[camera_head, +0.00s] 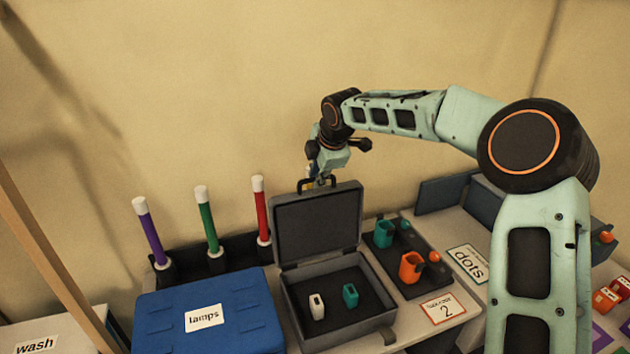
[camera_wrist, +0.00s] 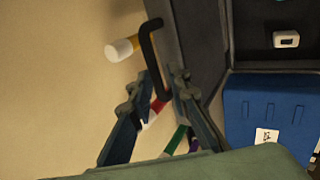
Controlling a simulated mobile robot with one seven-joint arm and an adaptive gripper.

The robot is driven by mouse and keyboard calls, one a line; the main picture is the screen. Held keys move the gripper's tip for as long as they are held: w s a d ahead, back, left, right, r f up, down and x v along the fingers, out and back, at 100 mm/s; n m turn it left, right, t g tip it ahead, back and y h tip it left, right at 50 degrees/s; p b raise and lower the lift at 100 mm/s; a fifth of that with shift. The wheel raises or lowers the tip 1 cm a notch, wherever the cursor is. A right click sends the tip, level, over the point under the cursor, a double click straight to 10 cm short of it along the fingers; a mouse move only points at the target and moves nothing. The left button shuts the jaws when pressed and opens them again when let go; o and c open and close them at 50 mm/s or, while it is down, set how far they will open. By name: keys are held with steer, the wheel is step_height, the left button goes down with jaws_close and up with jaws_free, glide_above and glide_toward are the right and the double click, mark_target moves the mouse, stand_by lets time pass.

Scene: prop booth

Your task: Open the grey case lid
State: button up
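The grey case (camera_head: 335,305) stands open in the head view, its lid (camera_head: 316,225) raised about upright at the back. A black handle (camera_head: 303,185) sits on the lid's top edge. My gripper (camera_head: 320,178) is at this handle, above and behind the lid. In the wrist view the two fingers of my gripper (camera_wrist: 164,80) are apart, with the handle (camera_wrist: 150,50) by their tips and a gap showing; the lid (camera_wrist: 200,40) is just to the right. Inside the case lie a white piece (camera_head: 317,306) and a teal piece (camera_head: 350,295).
A blue "lamps" box (camera_head: 170,300) stands left of the case. Purple (camera_head: 150,235), green (camera_head: 208,225) and red (camera_head: 261,215) white-capped sticks stand behind it. A dark tray (camera_head: 430,270) with teal and orange cups is on the right. The wall is close behind.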

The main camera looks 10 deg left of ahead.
steer(key=v, duration=0.9)
steer(key=shift+w, duration=0.1)
